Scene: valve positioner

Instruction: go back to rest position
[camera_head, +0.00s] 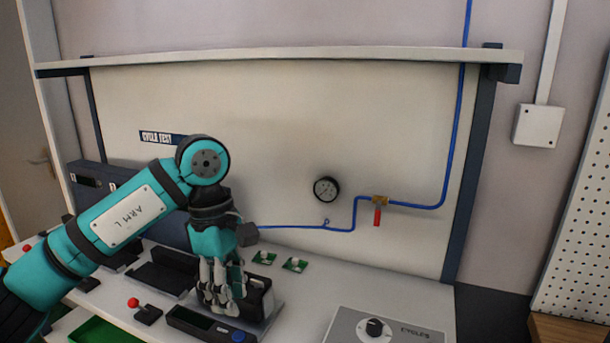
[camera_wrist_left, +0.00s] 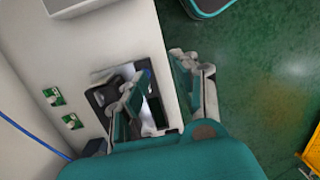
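My left gripper (camera_head: 222,300) points down over the bench, in front of a black device (camera_head: 262,298) on a grey base. In the left wrist view its two fingers (camera_wrist_left: 160,85) are spread apart with nothing seen between them. One finger overlaps the black device (camera_wrist_left: 103,97) in that view, and the other shows over the bench edge and green floor. I cannot tell whether the gripper touches the device. Part of the device is hidden behind the fingers. My right gripper is in neither view.
The bench (camera_head: 300,310) carries two small green boards (camera_head: 295,265), a red-knobbed lever (camera_head: 140,309) and a grey box with a black knob (camera_head: 375,328). A gauge (camera_head: 326,189) and a red-handled valve (camera_head: 378,208) are at the back panel. A shelf (camera_head: 300,62) runs above.

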